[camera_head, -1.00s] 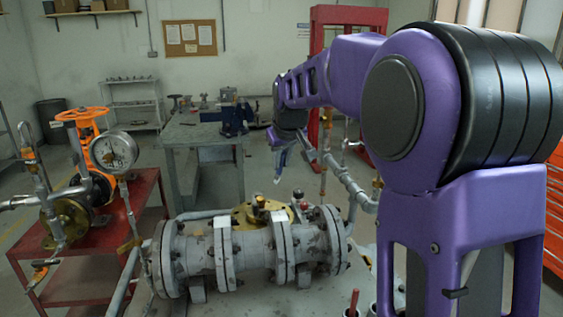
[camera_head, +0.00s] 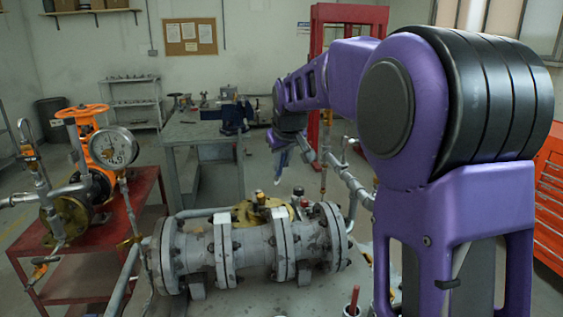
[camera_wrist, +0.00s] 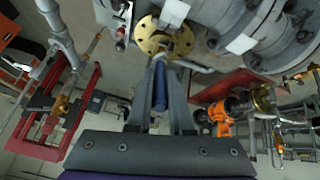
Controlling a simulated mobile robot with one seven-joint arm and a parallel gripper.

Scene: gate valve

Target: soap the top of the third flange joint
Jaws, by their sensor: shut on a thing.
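The grey pipe run (camera_head: 255,248) lies across the bench in the head view, with several bolted flanges. Counting from the left, the third flange joint (camera_head: 284,252) is right of the middle; its top is bare to view. My gripper (camera_head: 279,148) is beyond the pipe run, above and behind it, apart from the flanges. It is shut on a slim blue-handled tool (camera_wrist: 160,88), likely a brush, which hangs down with a pale lower end in the head view (camera_head: 280,168). In the wrist view, part of the flanged pipe (camera_wrist: 245,35) is at upper right; the tool's far end is hard to make out.
A brass flange (camera_wrist: 160,38) lies behind the pipe run. A pressure gauge (camera_head: 113,147) and orange valve (camera_head: 92,150) stand at left by a red table (camera_head: 140,205). A red-handled item (camera_head: 353,300) stands in front. Vertical piping (camera_head: 325,165) rises right of my gripper.

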